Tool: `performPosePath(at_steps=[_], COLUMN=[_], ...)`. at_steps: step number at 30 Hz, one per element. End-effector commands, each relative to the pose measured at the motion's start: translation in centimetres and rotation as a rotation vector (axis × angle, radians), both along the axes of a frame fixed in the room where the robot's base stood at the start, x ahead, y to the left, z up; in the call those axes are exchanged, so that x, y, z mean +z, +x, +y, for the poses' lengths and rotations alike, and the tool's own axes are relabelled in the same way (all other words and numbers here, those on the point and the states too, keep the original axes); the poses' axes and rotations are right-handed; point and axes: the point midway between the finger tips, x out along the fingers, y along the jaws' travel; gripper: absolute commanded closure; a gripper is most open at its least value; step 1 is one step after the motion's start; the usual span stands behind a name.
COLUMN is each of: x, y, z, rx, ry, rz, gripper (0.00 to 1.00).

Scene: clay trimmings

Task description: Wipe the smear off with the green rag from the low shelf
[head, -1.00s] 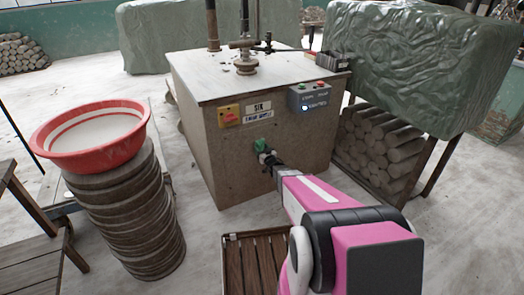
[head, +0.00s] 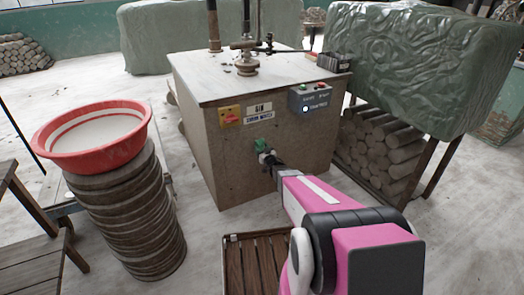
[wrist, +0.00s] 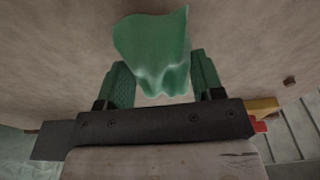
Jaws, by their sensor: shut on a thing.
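The green rag (head: 261,145) is held in my gripper (head: 265,157) in front of the brown side of the cabinet-like machine (head: 240,165). In the wrist view the rag (wrist: 155,45) bunches between the two green-padded fingers of my gripper (wrist: 162,82) and spreads out beyond them. The gripper is shut on it. I cannot tell whether the rag touches the machine's side. Dark specks (head: 228,70) lie on the machine's pale top; I cannot make out a clear smear. A low slatted wooden surface (head: 257,262) stands below my arm.
A red-rimmed basin (head: 125,150) sits on a stack of round slabs (head: 130,225) at left. A green-wrapped block (head: 410,65) and several logs (head: 380,150) stand at right.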

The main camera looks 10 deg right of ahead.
Motion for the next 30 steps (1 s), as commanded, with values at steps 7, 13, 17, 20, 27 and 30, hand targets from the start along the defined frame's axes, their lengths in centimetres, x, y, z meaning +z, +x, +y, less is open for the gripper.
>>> performPosePath(at_steps=[7,13,17,20,27,30], x=[0.0,0.0,0.0,0.0,0.0,0.0], y=[0.2,0.5,0.8,1.0,1.3,1.5], z=[-0.1,-1.1,-2.1,-2.9,-3.8,-3.7], rx=[0.000,-0.001,-0.001,-0.001,0.001,0.001], ry=[0.000,0.000,0.000,0.000,0.000,0.000], rz=[0.000,0.000,0.000,0.000,0.000,0.000], gripper=[0.58,0.58,0.58,0.58,0.58,0.58])
